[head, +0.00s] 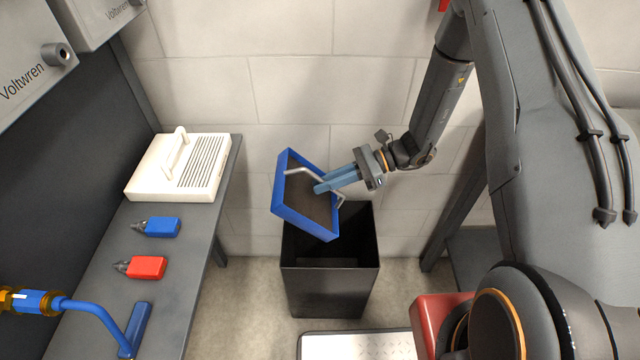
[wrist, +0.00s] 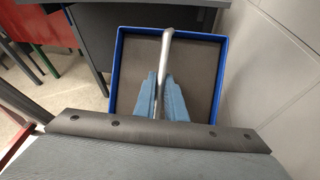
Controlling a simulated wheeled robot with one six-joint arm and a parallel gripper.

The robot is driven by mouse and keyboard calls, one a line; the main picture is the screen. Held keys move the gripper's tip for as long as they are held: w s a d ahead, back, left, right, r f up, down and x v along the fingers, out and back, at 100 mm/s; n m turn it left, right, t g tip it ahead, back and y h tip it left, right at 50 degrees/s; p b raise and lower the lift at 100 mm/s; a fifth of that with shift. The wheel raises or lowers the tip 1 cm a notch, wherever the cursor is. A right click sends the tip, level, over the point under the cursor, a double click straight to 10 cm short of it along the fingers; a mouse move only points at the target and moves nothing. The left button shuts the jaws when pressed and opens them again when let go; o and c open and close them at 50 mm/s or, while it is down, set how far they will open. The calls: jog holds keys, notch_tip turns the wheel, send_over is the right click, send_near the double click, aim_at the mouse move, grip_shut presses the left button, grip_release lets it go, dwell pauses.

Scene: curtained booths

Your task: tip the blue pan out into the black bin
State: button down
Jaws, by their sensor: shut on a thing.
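The blue pan (head: 290,210) is held in the air above the black bin (head: 330,290), tilted with its right end lower. The pan has a flat dark brown inside and a grey bar handle across it. My gripper (head: 320,187) is shut on that handle. In the wrist view the blue pan (wrist: 222,70) fills the middle, and my gripper's two blue fingers (wrist: 162,100) close around the handle. The bin stands upright and open on the floor; its inside looks dark, and its floor is partly hidden by the pan.
A grey bench (head: 190,262) on the left carries a white vented box (head: 185,180), a blue tool (head: 162,227), a red tool (head: 148,267) and a blue pipe (head: 85,308). A block wall (head: 290,60) stands behind. A light plate (head: 355,346) lies in front of the bin.

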aim_at(341, 193)
jog(key=shift+d+f+n+g+y+b, duration=0.3)
jog(key=shift+d+f+y+b, duration=1.55)
jog(key=shift+b, duration=1.5)
jog(key=shift+d+f+y+b, duration=0.1)
jog(key=shift+d+y+b, duration=0.2)
jog(key=shift+b, duration=0.2)
jog(key=shift+s+d, duration=0.1)
